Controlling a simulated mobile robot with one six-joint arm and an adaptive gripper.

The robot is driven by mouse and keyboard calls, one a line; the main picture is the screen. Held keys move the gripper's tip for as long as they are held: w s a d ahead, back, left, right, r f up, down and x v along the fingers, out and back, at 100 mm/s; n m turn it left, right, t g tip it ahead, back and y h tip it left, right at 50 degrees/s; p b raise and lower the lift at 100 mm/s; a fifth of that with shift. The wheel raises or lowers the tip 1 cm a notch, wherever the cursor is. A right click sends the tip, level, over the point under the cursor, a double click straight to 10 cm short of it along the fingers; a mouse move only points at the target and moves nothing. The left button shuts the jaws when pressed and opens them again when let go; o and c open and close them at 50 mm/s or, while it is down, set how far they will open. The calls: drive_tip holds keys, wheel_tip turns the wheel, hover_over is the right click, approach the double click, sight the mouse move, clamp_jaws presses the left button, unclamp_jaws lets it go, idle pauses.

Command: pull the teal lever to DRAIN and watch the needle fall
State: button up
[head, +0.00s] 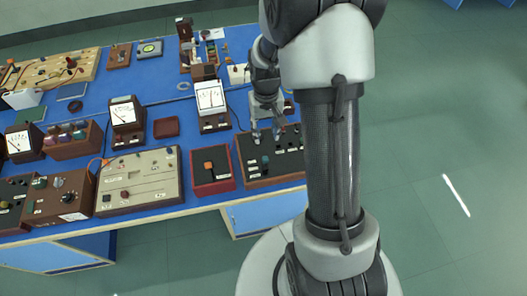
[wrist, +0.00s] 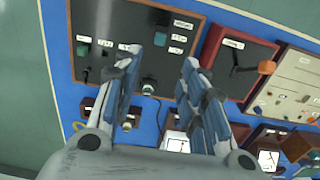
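A dark control panel (head: 286,168) in a wooden case stands at the bench's front right; it fills the upper left of the wrist view (wrist: 112,22). I cannot tell which is the lever, and the small labels are unreadable. My gripper (wrist: 158,62) is open and empty above the panel; it also shows in the head view (head: 266,130). A white-faced meter (head: 210,96) stands behind; its needle reading is unclear.
A red box (head: 211,183) with an orange-tipped lever (wrist: 267,67) stands left of the panel, then a pale panel (head: 140,175). More meters (head: 122,112) and a dark red tray (head: 166,127) stand behind. The green floor right of the bench is clear.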

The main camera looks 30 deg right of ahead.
sight(265, 158)
wheel_tip(265, 158, down, 14)
drive_tip(key=shift+f+b, duration=0.25)
drive_tip(key=shift+b, duration=0.95)
drive_tip(key=shift+c, duration=0.4)
clamp_jaws()
